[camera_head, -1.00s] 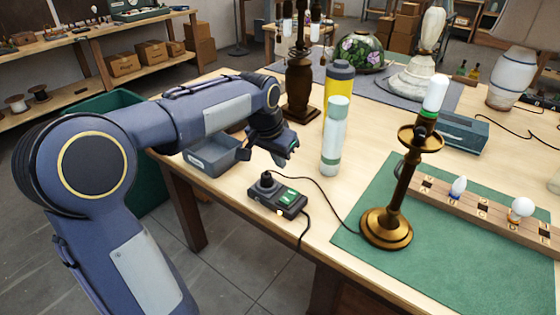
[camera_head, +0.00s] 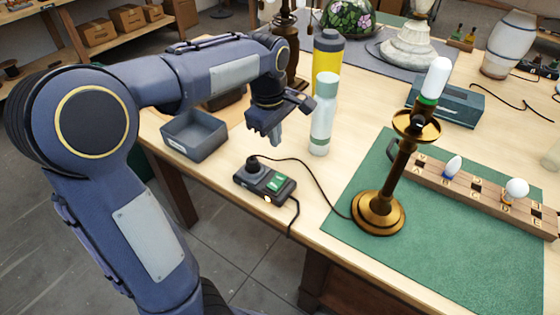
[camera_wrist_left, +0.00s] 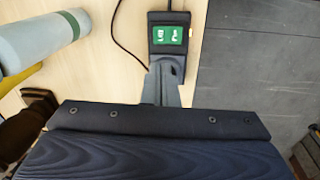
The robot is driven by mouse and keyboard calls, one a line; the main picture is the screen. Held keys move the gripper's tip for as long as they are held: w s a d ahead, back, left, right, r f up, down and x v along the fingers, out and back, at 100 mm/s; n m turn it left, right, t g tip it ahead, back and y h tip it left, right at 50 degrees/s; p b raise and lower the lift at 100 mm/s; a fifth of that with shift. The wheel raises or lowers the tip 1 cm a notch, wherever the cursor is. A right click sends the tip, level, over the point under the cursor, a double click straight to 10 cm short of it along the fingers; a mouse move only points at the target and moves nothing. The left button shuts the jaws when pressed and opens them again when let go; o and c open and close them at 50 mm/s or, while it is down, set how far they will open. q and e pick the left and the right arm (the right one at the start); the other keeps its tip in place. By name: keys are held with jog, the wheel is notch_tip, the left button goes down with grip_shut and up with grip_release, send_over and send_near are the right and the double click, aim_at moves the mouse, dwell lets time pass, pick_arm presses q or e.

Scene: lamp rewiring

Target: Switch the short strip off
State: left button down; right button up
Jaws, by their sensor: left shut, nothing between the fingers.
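The short strip (camera_head: 265,180) is a small black power strip near the table's front edge, with green switch faces on top. A black plug sits in its far left end, and a small glow shows at its front corner. A cord runs from the plug to the brass lamp (camera_head: 379,212). My left gripper (camera_head: 277,141) is shut and empty, fingers pointing down, above and just beyond the strip. In the left wrist view the closed fingers (camera_wrist_left: 161,70) overlap the near end of the strip (camera_wrist_left: 169,20), whose green switches show beyond them. I cannot tell contact there. My right gripper is out of view.
A pale bottle (camera_head: 322,118) stands close right of my left gripper, with a yellow bottle (camera_head: 327,55) behind. A grey bin (camera_head: 195,136) is at left. A green mat (camera_head: 450,245) holds the lamp and a wooden bulb rack (camera_head: 450,182). Bare table surrounds the strip.

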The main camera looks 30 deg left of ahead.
aim_at(280, 178)
pick_arm(q)
jog(key=shift+n, duration=0.6)
jog(key=f, duration=0.4)
jog(key=w+f, duration=0.1)
jog(key=f, duration=0.8)
jog(key=shift+w+d+f, duration=0.1)
jog(key=shift+w+f, duration=0.2)
jog(key=shift+w, duration=0.05)
jog(key=shift+f, duration=0.1)
